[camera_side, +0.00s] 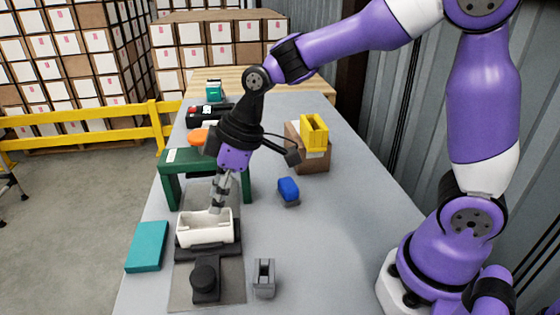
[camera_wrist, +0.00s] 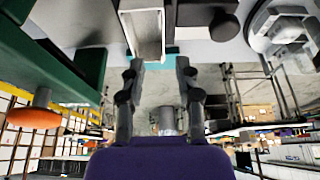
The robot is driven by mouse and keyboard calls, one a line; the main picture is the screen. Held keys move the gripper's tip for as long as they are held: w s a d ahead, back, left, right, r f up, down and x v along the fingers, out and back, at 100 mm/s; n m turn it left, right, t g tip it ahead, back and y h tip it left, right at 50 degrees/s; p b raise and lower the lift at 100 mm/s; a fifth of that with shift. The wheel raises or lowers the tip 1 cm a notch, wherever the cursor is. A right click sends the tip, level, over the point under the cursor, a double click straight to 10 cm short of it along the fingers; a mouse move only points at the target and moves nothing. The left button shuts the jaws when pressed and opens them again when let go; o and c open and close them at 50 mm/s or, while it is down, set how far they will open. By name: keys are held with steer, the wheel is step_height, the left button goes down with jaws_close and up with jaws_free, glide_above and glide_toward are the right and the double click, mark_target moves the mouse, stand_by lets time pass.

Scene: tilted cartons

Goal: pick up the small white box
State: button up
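The small white box (camera_side: 205,229) is open at the top and sits on a dark fixture (camera_side: 207,252) near the front of the table. My gripper (camera_side: 217,207) points down at the box's far right part, its tips at about rim height. In the wrist view the white box (camera_wrist: 143,32) is ahead of my gripper (camera_wrist: 160,64). The two fingers are spread apart, the left tip overlapping the box's near end and the right tip to the right of it. I cannot tell whether a finger touches the box.
A green bench-like stand (camera_side: 205,160) is close behind my gripper. A teal box (camera_side: 147,246) lies left, a grey slotted block (camera_side: 264,278) front right, and a blue item (camera_side: 288,190) to the right. A brown carton (camera_side: 309,155) with a yellow bin (camera_side: 314,133) stands farther back.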

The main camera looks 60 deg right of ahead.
mark_target(204, 230)
steer(key=x, duration=0.3)
steer(key=shift+f, duration=0.2)
steer(key=x, duration=0.5)
steer(key=shift+a, duration=0.35)
jaws_close()
